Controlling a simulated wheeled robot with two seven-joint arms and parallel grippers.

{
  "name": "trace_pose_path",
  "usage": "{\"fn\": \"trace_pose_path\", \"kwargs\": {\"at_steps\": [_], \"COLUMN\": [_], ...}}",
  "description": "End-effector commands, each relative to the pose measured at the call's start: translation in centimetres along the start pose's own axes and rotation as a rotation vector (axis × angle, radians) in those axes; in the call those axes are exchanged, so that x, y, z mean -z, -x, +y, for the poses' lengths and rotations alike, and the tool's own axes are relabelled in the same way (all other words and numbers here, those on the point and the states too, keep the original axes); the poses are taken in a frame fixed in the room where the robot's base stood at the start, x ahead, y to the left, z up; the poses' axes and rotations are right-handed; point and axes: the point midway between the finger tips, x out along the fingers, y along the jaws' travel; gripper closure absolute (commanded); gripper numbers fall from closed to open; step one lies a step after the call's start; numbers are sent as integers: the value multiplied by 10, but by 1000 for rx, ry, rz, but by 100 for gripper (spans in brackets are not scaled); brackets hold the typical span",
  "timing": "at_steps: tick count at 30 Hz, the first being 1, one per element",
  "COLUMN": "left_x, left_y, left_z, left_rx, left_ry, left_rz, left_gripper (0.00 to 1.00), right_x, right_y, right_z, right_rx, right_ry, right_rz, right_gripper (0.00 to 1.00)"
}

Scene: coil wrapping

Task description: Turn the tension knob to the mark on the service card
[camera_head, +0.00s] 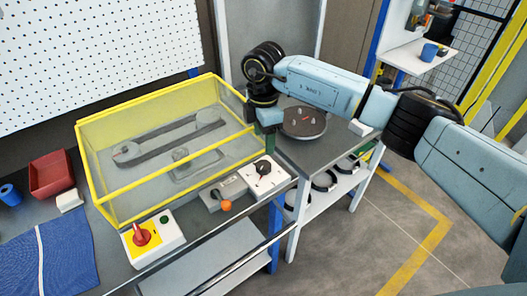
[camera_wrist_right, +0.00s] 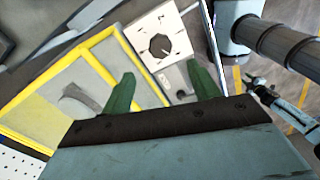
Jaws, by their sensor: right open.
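The tension knob (camera_head: 262,168) is a black dial on a white plate (camera_head: 274,182) at the front right corner of the yellow-framed guard. In the right wrist view the knob (camera_wrist_right: 159,46) sits among small dark marks on its plate (camera_wrist_right: 178,33). My right gripper (camera_head: 264,147) is above and just behind the knob in the head view. Its green fingers are apart and empty, and the knob shows beyond the gap between the fingertips (camera_wrist_right: 160,70). They look clear of the knob. I cannot make out a service card. My left gripper is not in view.
The clear guard with yellow edges (camera_head: 150,104) covers a belt mechanism. A lever with an orange ball (camera_head: 226,205) is left of the knob. A red rotary switch (camera_head: 142,236) stands further left. A round dark plate with pegs (camera_head: 303,122) lies behind right.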

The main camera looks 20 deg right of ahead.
Motion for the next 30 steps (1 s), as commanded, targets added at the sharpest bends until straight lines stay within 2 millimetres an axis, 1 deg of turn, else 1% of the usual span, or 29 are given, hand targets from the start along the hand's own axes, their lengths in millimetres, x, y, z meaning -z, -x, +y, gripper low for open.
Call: {"fn": "trace_pose_path", "kwargs": {"at_steps": [1,3,6,9,23,26,29,30], "left_x": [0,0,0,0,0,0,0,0], "left_y": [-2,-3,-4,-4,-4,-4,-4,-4], "left_z": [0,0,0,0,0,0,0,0], "left_rx": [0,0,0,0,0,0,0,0], "left_ry": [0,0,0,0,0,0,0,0], "left_rz": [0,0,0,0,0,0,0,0], "left_gripper": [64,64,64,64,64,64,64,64], "right_x": [0,0,0,0,1,14,52,76], "right_y": [9,19,30,35,36,30,17,12], "right_z": [1,0,0,0,0,-3,-12,-19], "right_rx": [-3,-2,-1,0,0,-2,-19,-34], "right_ry": [0,-1,0,0,1,38,141,199], "right_rz": [0,-1,0,0,2,52,208,306], "right_gripper": [39,39,39,39,39,39,39,39]}}
